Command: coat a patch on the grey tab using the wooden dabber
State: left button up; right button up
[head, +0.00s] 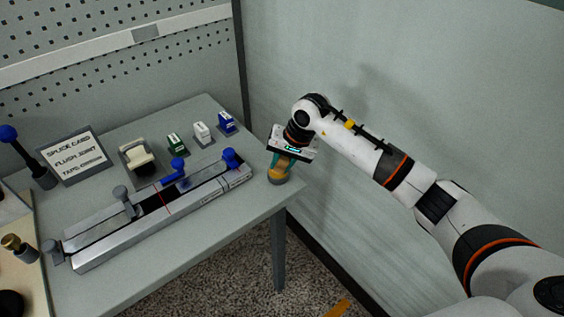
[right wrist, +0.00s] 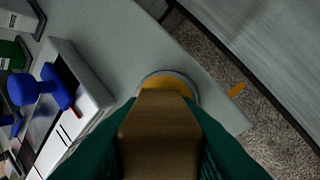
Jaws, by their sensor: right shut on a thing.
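My right gripper (head: 281,162) points down at the table's right corner, its teal fingers shut on the wooden dabber (right wrist: 160,130). The dabber's brown handle fills the lower middle of the right wrist view, between the fingers. Below it stands a small round grey pot (head: 278,180) with amber contents, its rim showing behind the dabber in the right wrist view (right wrist: 168,77). The dabber's lower end is hidden, so I cannot tell whether it touches the contents. I cannot pick out the grey tab with certainty. My left gripper is not in view.
A long metal splicing fixture (head: 205,192) with blue knobs and a grey knob lies across the table. Behind it stand a cream tape dispenser (head: 137,157), green, white and blue blocks, and a sign (head: 72,154). A wall is close on the right.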

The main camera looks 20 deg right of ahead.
jog(key=shift+s+f+b, duration=0.15)
jog(key=shift+f+b, duration=0.1)
jog(key=shift+b, duration=0.05)
dwell(1.1)
notch_tip(320, 180, up, 2)
jog(key=shift+p, duration=0.4)
jog(key=shift+r+p, duration=0.9)
jog(key=shift+r, duration=1.75)
